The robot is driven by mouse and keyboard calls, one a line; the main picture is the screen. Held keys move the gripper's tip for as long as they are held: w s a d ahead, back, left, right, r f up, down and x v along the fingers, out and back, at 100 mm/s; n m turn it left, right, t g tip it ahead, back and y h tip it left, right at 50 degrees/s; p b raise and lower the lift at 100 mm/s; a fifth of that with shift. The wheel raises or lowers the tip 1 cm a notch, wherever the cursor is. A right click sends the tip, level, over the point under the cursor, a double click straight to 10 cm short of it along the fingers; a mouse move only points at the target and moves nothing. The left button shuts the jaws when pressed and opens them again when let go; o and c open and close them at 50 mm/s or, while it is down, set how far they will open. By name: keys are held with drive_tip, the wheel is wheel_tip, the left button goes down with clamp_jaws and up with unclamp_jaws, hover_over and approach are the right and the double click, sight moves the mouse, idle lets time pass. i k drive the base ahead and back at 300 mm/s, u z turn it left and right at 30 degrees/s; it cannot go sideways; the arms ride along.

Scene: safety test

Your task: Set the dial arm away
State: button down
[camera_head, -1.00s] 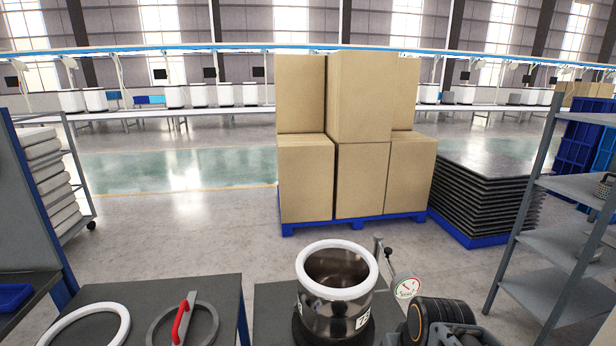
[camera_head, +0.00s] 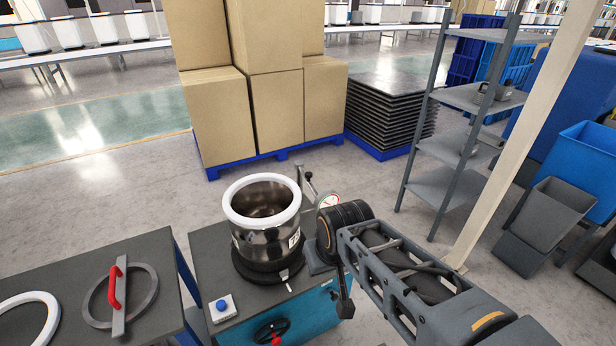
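The dial arm (camera_head: 305,182) is a grey upright bracket with a black-knobbed lever, just right of the pot. Its round white dial (camera_head: 329,201) with a red mark is partly covered by my wrist. The steel pot (camera_head: 262,238) has a white ring on its rim, is open at the top, and stands on a dark round base on the blue cabinet (camera_head: 310,318). My gripper (camera_head: 328,268) is low at the cabinet's right edge, right of the pot and below the dial. Its fingers are mostly hidden by my wrist, so whether it is open or touches anything does not show.
A left table holds a lid ring with a red handle (camera_head: 114,287) and a white ring (camera_head: 22,318). Boxes on a pallet (camera_head: 262,153) stand behind; a grey shelf (camera_head: 452,187) stands right.

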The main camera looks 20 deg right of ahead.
sight(329, 198)
drive_tip(key=k, duration=0.6)
drive_tip(key=z, duration=0.8)
drive_tip(key=i, duration=1.2)
drive_tip(key=u, duration=0.65)
drive_tip(key=i, duration=0.35)
drive_tip(key=u, duration=0.45)
